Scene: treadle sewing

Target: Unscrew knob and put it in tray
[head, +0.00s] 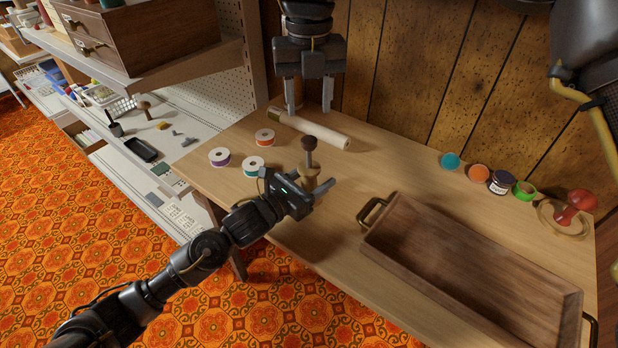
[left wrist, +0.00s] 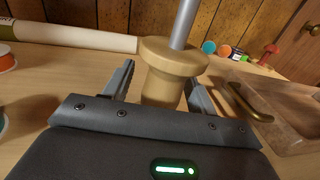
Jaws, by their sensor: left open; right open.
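The dark brown knob (head: 309,143) sits on top of an upright metal rod (left wrist: 184,22) rising from a pale wooden base (head: 310,173). In the left wrist view, the base (left wrist: 172,60) has a wide flange; the knob is out of that frame. My left gripper (head: 318,181) is open, with its fingers on either side of the base; contact is unclear. My right gripper (head: 309,108) is open and empty, pointing down, above the knob in the picture. The wooden tray (head: 470,262) with brass handles is at the right and looks empty.
A pale roll (head: 318,133) lies behind the knob. Thread spools (head: 219,156) stand to its left. Small jars (head: 501,181) and a red mushroom-shaped thing (head: 576,204) line the back right. Shelves (head: 165,125) stand left of the table. The tabletop between base and tray is clear.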

